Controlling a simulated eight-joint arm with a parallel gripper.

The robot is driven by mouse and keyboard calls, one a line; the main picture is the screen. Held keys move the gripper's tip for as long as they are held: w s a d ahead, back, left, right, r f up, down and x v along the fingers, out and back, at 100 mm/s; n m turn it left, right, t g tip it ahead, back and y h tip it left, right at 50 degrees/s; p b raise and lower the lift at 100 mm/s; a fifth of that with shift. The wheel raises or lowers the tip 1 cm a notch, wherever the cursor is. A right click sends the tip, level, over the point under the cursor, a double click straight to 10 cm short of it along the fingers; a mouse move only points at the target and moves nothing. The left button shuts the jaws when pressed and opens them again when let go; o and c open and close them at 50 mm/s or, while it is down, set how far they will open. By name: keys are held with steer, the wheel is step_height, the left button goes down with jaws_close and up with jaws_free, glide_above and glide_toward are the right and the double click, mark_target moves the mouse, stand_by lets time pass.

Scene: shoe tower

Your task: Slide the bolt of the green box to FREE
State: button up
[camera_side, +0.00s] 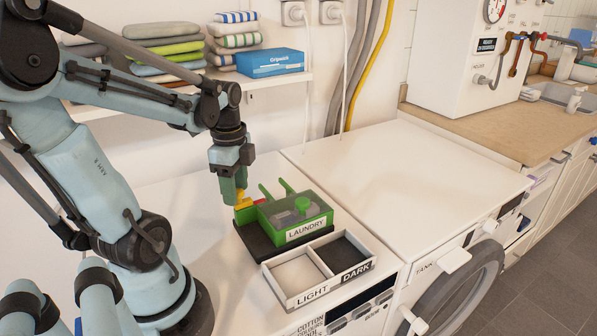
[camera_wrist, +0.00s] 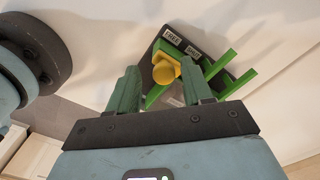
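The green box (camera_side: 292,221), labelled LAUNDRY, stands on a dark base (camera_side: 258,242) on the white machine top. Its lid is see-through with a round green knob. The yellow bolt knob (camera_wrist: 165,70) is at the box's left end in the side view (camera_side: 243,204), with a red part beside it. In the wrist view two small labels, seemingly FREE (camera_wrist: 173,36) and SHUT (camera_wrist: 193,51), lie on the base near the knob. My gripper (camera_wrist: 160,66) is open, with its green fingers on either side of the knob; contact cannot be told. It points down in the side view (camera_side: 233,196).
A white tray (camera_side: 300,302) with compartments marked LIGHT and DARK sits in front of the box. Two green prongs (camera_side: 277,188) rise behind the box. A shelf (camera_side: 278,82) with folded cloths and a blue carton (camera_side: 270,63) is behind. The right machine top (camera_side: 410,180) is clear.

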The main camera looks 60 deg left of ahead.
stand_by(0.3)
step_height(320, 180, up, 12)
stand_by(0.8)
steer(key=w+d+f+n+t, duration=0.3)
steer(key=w+d+f+n, duration=0.1)
steer(key=d, duration=0.4)
steer(key=w+d+f+n+t, duration=0.4)
steer(key=w+d+n, duration=0.1)
steer(key=d, duration=0.3)
steer(key=shift+d, duration=0.2)
